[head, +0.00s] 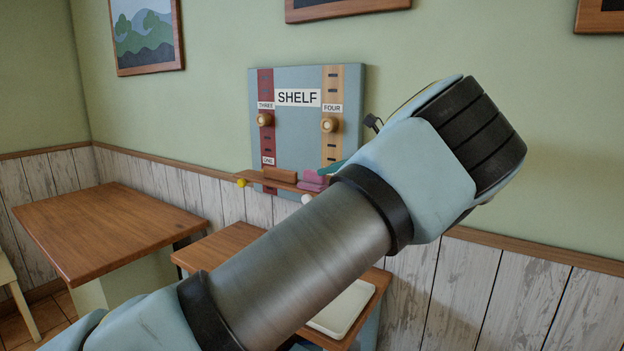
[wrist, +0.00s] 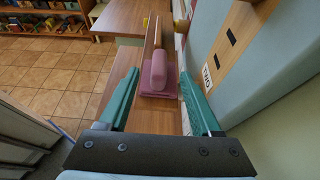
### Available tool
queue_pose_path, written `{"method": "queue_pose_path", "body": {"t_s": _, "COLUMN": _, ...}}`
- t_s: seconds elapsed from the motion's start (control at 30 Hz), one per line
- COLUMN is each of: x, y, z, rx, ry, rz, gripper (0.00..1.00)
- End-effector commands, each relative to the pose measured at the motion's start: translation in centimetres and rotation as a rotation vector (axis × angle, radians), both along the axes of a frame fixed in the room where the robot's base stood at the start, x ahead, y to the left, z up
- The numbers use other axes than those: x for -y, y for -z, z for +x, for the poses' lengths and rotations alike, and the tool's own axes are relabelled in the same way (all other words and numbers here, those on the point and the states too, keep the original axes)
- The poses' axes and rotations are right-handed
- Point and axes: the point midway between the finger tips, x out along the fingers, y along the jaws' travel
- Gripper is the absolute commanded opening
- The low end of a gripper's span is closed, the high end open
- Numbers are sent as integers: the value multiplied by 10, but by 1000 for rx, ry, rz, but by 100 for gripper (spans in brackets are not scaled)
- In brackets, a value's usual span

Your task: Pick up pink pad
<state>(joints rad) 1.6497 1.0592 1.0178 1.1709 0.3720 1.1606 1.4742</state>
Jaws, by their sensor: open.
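The pink pad (wrist: 155,88) lies on the narrow wooden shelf in the wrist view, with a rounded pink raised part on top. It also shows in the head view (head: 313,181) at the right part of the shelf. My gripper (wrist: 158,76) is open, with one teal finger on each side of the pad. I cannot tell whether either finger touches it. In the head view my arm hides most of the gripper; only a bit of teal finger shows beside the pad.
The shelf (head: 262,184) juts from a blue wall board (head: 296,77) with two knobs. A brown block (head: 279,174) sits left of the pad. A wooden table (head: 110,226) stands at left; a lower table (head: 222,243) with a white tray (head: 344,307) is below.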

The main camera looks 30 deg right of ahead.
Motion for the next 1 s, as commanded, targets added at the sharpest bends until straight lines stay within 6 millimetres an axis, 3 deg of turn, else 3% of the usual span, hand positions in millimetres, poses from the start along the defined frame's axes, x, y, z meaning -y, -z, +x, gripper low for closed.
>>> {"method": "queue_pose_path", "body": {"t_s": 0.53, "x": -27, "y": 25, "z": 47, "rx": 0, "ry": -1, "rz": 2, "gripper": 65}}
{"method": "queue_pose_path", "body": {"t_s": 0.83, "x": -30, "y": 29, "z": 51, "rx": 1, "ry": 0, "rz": 0, "gripper": 65}}
{"method": "queue_pose_path", "body": {"t_s": 1.0, "x": -29, "y": 29, "z": 51, "rx": 0, "ry": 0, "rz": -1, "gripper": 47}}
